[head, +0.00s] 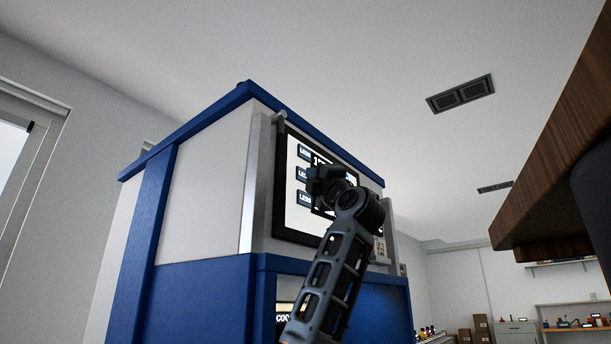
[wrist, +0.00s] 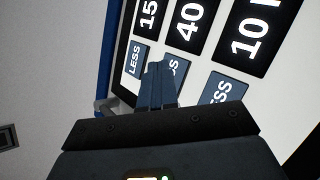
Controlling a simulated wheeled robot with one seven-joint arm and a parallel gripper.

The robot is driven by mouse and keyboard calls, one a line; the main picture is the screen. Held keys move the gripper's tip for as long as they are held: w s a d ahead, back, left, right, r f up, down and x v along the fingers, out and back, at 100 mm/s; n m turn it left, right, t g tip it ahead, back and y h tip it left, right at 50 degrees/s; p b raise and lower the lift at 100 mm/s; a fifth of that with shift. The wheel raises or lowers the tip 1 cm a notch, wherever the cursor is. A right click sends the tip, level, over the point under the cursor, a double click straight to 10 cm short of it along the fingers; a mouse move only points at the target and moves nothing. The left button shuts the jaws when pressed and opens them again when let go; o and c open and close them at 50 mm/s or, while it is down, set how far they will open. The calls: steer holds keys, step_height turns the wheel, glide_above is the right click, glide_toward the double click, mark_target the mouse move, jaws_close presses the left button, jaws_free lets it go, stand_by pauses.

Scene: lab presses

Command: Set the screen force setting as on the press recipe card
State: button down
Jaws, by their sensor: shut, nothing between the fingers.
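The press screen (head: 292,215) is a dark-framed white touchscreen on the blue and white press. It has three rows, each with a blue LESS button and a black value box. In the wrist view the screen (wrist: 208,68) appears turned, with values beginning 15, 40 and 10; their ends are cut off. My gripper (head: 318,183) is in front of the screen, hiding much of it. In the wrist view the shut, empty fingers (wrist: 157,68) overlap the middle LESS button (wrist: 174,70). I cannot tell whether they touch it. No row titles are readable.
The press cabinet (head: 205,220) fills the middle of the head view. A small pale label (head: 380,249) at its right is unreadable. A wooden top (head: 560,160) juts in at the right. Shelves and boxes (head: 482,325) stand far behind.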

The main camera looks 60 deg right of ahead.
steer(key=shift+s, duration=0.15)
steer(key=shift+s+a, duration=0.25)
steer(key=shift+s, duration=0.35)
steer(key=s, duration=0.2)
steer(key=s+a+b, duration=0.1)
steer(key=s, duration=0.2)
stand_by(0.5)
stand_by(0.8)
